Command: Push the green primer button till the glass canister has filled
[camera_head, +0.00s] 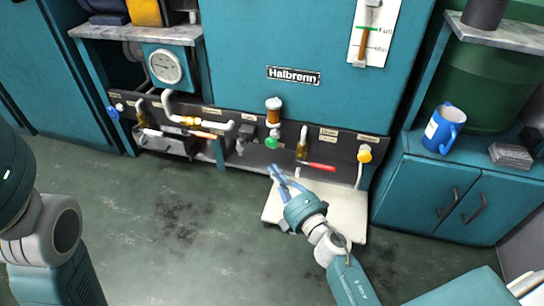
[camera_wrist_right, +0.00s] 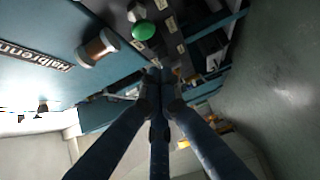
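The green primer button (camera_head: 271,143) is a round knob on the dark lower panel, under the glass canister (camera_head: 273,105). The canister is a small cylinder with brown and pale bands; its fill level is hard to tell. My right gripper (camera_head: 274,170) is just below and in front of the button, apart from it. In the right wrist view, its blue fingers (camera_wrist_right: 157,78) meet at the tips with nothing between them. The green button (camera_wrist_right: 144,30) shows beyond the tips there, and the canister (camera_wrist_right: 97,47) to the left. My left gripper is not in view.
Red-handled (camera_head: 319,166) and orange-handled (camera_head: 203,135) valves flank the button on the panel. A white platform (camera_head: 345,205) lies on the floor below. A gauge (camera_head: 165,66) is at left, and a blue mug (camera_head: 444,129) stands on the right cabinet. The floor at left is clear.

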